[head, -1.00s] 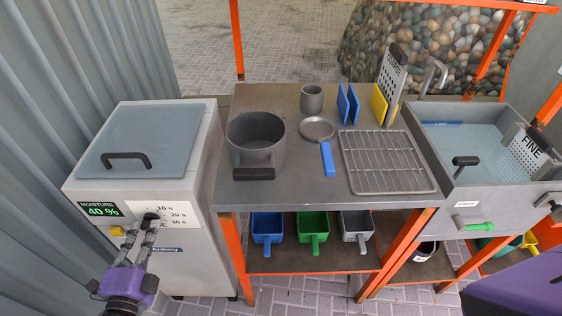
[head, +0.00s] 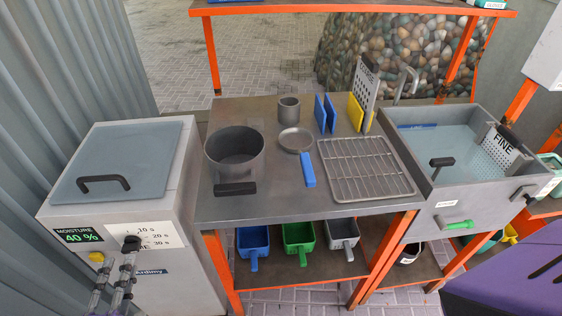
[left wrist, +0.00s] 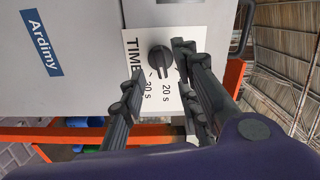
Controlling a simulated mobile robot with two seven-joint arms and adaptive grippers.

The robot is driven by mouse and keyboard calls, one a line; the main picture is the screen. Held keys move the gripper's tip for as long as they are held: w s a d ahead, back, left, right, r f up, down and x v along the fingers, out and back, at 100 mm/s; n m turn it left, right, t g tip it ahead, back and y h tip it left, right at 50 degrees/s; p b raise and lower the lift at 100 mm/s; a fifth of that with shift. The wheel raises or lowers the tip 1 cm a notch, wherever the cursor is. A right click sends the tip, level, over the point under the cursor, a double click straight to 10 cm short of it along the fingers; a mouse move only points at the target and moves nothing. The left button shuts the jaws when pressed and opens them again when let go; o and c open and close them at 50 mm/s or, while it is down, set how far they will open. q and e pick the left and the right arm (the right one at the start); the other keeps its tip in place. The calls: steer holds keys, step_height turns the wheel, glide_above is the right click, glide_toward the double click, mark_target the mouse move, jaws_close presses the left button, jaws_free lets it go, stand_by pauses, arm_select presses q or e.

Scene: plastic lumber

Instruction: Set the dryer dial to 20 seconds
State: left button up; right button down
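The dryer (head: 62,225) is a grey box at the left with a bluish lid. Its black dial (head: 131,243) sits on a white time label with 10 s, 20 s and 30 s marks. In the left wrist view the dial (left wrist: 160,58) lies between the fingertips of my left gripper (left wrist: 158,66). The fingers are apart, one on each side of the dial, with small gaps visible. The dial's exact pointing direction is hard to tell. In the head view my left gripper (head: 127,258) is just below and in front of the dial. My right gripper is out of view.
A green moisture display (head: 78,236) reads 40 %, above a yellow button (head: 96,257). A metal table (head: 270,200) right of the dryer holds a pot (head: 234,150), a small pan (head: 295,140) and a wire rack (head: 365,170). A corrugated wall (head: 70,80) stands close on the left.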

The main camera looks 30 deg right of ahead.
arm_select(q)
steer(key=v, duration=0.8)
steer(key=shift+s+r, duration=0.1)
